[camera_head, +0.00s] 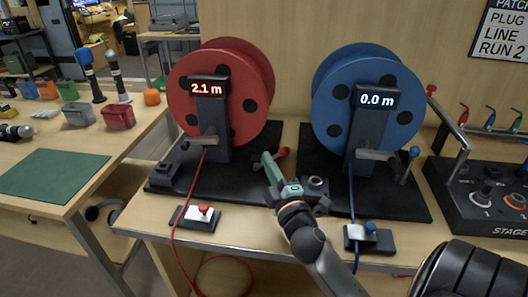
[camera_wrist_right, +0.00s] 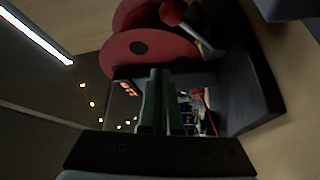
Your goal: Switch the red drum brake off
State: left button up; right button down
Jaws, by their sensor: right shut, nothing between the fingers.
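The red drum (camera_head: 222,95) stands on a black base with a 2.1 m display (camera_head: 207,88). It also shows in the right wrist view (camera_wrist_right: 150,52). A lever with a red knob (camera_head: 284,152) sits at the right of its base; the knob also shows in the right wrist view (camera_wrist_right: 172,12). A small box with a red switch (camera_head: 204,209) lies in front of the drum. Which of these is the brake, I cannot tell. My right gripper (camera_head: 268,158) is shut and empty, just left of the red knob; contact is unclear. My left gripper is out of view.
The blue drum (camera_head: 367,100) with its 0.0 m display stands to the right, with a blue-knobbed lever (camera_head: 414,152) and a blue switch box (camera_head: 370,236). A black control panel (camera_head: 478,205) is at far right. A red cable (camera_head: 177,225) hangs off the front edge.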

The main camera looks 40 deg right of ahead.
jog(key=v, duration=0.2)
jog(key=b+v, duration=0.1)
jog(key=v, duration=0.1)
jog(key=shift+w+a+f, duration=0.1)
jog(key=shift+a+f, duration=0.05)
jog(key=shift+f, duration=0.25)
jog(key=shift+s+a, duration=0.15)
jog(key=shift+s, duration=0.2)
